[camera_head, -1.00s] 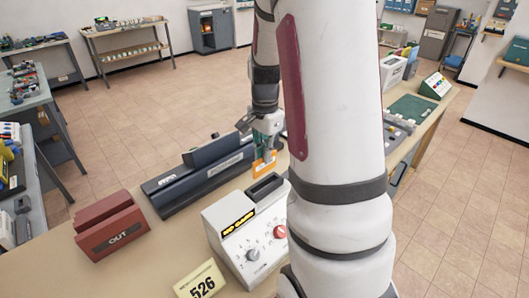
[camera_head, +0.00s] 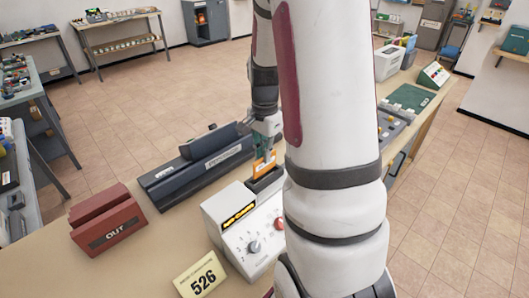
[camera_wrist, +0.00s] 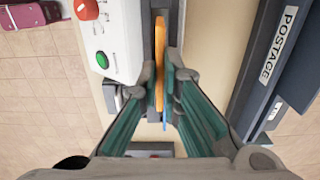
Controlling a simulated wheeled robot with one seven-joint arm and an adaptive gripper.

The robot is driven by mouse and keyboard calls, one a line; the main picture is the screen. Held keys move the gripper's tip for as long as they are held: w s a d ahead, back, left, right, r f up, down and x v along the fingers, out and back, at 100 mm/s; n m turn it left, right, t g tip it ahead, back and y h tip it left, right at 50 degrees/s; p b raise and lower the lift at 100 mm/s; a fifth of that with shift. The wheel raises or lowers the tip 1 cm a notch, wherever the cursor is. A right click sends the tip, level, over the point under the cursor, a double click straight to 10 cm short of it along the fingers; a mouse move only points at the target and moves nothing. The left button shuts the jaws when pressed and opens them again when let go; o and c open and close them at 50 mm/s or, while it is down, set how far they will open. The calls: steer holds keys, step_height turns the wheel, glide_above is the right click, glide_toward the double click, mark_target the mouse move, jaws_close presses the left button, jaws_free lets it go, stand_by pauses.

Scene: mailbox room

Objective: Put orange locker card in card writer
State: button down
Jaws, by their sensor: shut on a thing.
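The card writer (camera_head: 237,228) is a pale box with a sloped face, a small lit display, dials and a dark slot block (camera_head: 266,181) at its back. My gripper (camera_head: 264,150) is shut on the orange card (camera_head: 264,168) and holds it upright. The card's lower edge is at the slot block; I cannot tell how deep it sits. In the wrist view the card (camera_wrist: 159,60) is a thin edge-on strip between my fingertips (camera_wrist: 168,85), lined up along the dark slot. The writer's face with red knob and green button (camera_wrist: 102,60) lies to its left.
A dark postage device (camera_head: 198,168) stands behind the writer. A red OUT tray (camera_head: 107,222) and a 526 sign (camera_head: 201,279) are on the table. A green mat (camera_head: 408,99) lies at the far right.

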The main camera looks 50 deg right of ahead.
mark_target(264, 172)
steer(key=shift+f, duration=0.2)
steer(key=shift+f+b, duration=0.4)
steer(key=shift+f, duration=0.5)
steer(key=shift+f, duration=0.65)
steer(key=c, duration=1.7)
jaws_free()
